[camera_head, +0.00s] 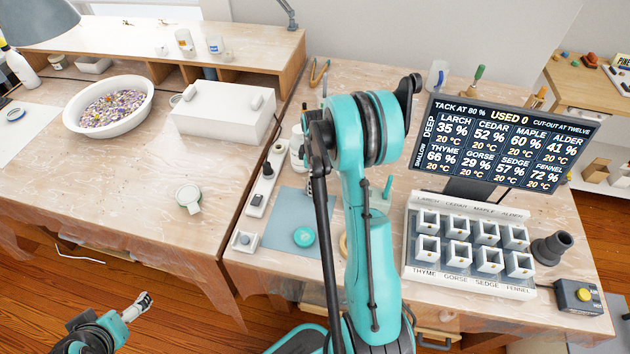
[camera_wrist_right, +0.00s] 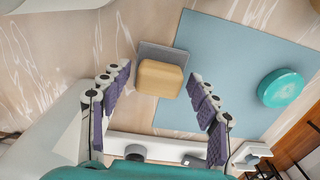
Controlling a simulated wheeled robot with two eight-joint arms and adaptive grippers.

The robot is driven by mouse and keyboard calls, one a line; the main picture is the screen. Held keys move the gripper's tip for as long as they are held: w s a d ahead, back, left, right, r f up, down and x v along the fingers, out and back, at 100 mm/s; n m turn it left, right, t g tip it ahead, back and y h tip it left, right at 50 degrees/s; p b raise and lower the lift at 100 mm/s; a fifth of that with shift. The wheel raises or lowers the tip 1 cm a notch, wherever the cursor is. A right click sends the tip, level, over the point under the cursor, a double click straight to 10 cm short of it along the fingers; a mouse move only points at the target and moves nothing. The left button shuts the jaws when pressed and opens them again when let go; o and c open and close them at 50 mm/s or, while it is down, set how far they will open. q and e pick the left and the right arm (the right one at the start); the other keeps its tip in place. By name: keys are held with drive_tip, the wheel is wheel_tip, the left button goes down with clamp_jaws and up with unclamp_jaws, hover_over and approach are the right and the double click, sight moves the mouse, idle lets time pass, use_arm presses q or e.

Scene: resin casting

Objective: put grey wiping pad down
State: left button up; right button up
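The grey wiping pad (camera_wrist_right: 150,57) shows in the right wrist view as a flat grey square under a tan block (camera_wrist_right: 160,78). It lies at the edge of the blue mat (camera_wrist_right: 222,60), seemingly partly over it. My right gripper (camera_wrist_right: 158,108) is open, its purple-padded fingers apart on both sides of the tan block with gaps visible. In the head view my right arm hides the pad. My left gripper (camera_head: 143,303) is low at the front left, away from the table items; its finger opening is too small to judge.
A white strip with black items (camera_head: 258,197) borders the mat. The mould tray (camera_head: 458,278) and screen (camera_head: 505,145) stand right. The left table's front is mostly clear.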

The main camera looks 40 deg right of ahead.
drive_tip(key=shift+r, duration=0.1)
drive_tip(key=shift+r, duration=0.2)
wheel_tip(320, 180, up, 12)
drive_tip(key=p, duration=0.5)
drive_tip(key=s+a+r+m+t+h, duration=0.1)
drive_tip(key=s+a+r+m+t, duration=0.25)
drive_tip(key=a+r, duration=0.75)
drive_tip(key=s+a+m+t, duration=0.4)
drive_tip(key=s+a, duration=0.6)
drive_tip(key=a, duration=0.2)
drive_tip(key=shift+a+r+y, duration=0.2)
drive_tip(key=shift+r+y, duration=0.2)
drive_tip(key=shift+r, duration=0.05)
drive_tip(key=shift+s, duration=0.1)
